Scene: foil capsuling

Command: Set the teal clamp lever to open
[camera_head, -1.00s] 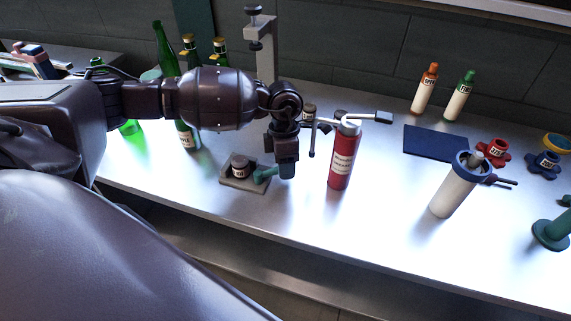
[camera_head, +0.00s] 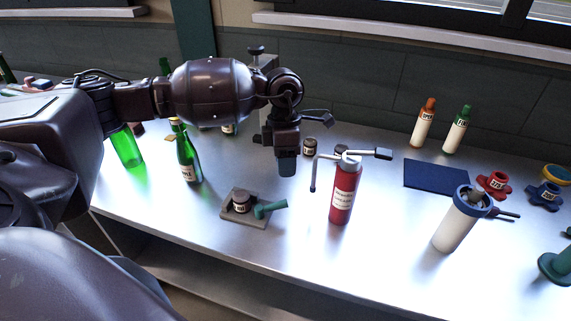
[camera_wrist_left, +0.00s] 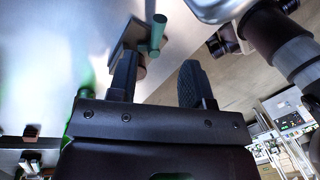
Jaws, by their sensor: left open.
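The teal clamp lever (camera_head: 271,208) lies low on a small grey clamp base (camera_head: 236,217), pointing right over its edge. My right gripper is not in view.
A red canister (camera_head: 342,197) with a side handle stands just right of the clamp. A green bottle (camera_head: 186,158) stands to the left. A white cylinder with a blue collar (camera_head: 456,228) is at the right. The table front is clear.

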